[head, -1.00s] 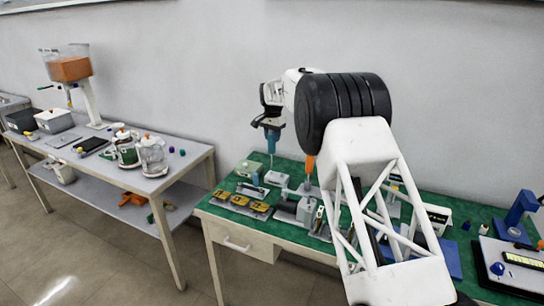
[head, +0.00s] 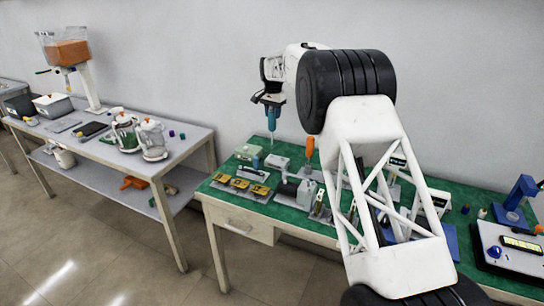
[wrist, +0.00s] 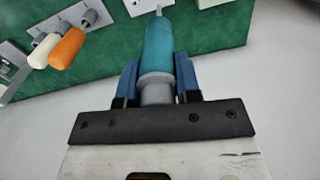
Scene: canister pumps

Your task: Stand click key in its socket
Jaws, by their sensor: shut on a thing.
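My gripper (head: 271,103) is shut on a tool with a teal handle (head: 271,119), which I take to be the click key. The tool hangs upright, tip down, above the back of the green bench and apart from it. In the wrist view the blue fingers (wrist: 158,85) close on the grey collar under the teal handle (wrist: 158,45), and its thin tip points away from me. An orange-handled tool (head: 309,147) stands to the right of it; it also shows in the wrist view (wrist: 67,48). I cannot tell which fitting is the socket.
The green bench top (head: 345,197) holds grey blocks, a yellow-marked tray (head: 240,186) and a pale green box (head: 248,151). A cream handle (wrist: 43,50) is beside the orange one. A blue stand (head: 515,200) is far right. A second table (head: 90,150) with jugs stands left.

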